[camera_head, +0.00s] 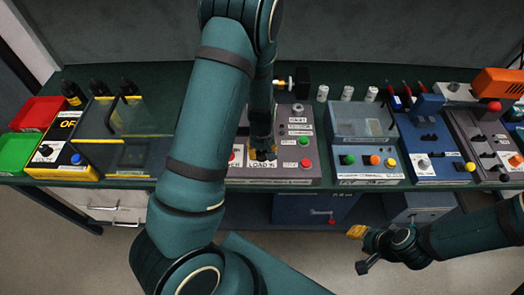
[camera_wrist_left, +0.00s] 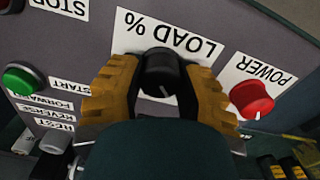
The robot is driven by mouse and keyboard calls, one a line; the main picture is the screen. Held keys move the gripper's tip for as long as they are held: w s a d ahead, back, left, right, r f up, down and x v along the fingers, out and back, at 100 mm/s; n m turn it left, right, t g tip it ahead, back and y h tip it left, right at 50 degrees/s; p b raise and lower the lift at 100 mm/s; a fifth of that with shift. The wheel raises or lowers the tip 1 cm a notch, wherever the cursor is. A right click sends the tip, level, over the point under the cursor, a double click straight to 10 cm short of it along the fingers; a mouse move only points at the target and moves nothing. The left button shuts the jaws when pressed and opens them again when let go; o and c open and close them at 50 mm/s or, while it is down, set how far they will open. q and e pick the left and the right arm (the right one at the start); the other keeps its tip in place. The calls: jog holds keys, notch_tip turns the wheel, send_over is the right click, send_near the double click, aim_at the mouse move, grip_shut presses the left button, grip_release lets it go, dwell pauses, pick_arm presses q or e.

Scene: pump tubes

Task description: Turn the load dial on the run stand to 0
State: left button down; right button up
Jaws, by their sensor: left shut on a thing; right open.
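The run stand (camera_head: 313,172) is a grey box with labelled buttons near the middle of the bench in the head view. Its load dial (camera_wrist_left: 160,72) is a black knob over the white "LOAD %" label (camera_wrist_left: 130,25) in the left wrist view. My left gripper (camera_wrist_left: 158,88) is shut on the dial, with one orange fingertip on each side. In the head view my left gripper (camera_head: 262,149) reaches down onto the stand's front, and hides the dial. A small white mark shows low on the knob, but its setting cannot be read. My right gripper (camera_head: 362,248) is open and empty, in front of the bench.
A blue-grey unit (camera_head: 364,150) stands to the right of the stand. A yellow-edged clear guard (camera_head: 125,130) stands to the left. My left arm hides part of the bench.

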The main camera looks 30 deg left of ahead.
pick_arm(q)
jog(key=shift+n, duration=0.3)
jog(key=c, duration=0.6)
grip_release()
jog(key=shift+o, duration=0.2)
notch_tip(320, 180, up, 12)
dwell(0.5)
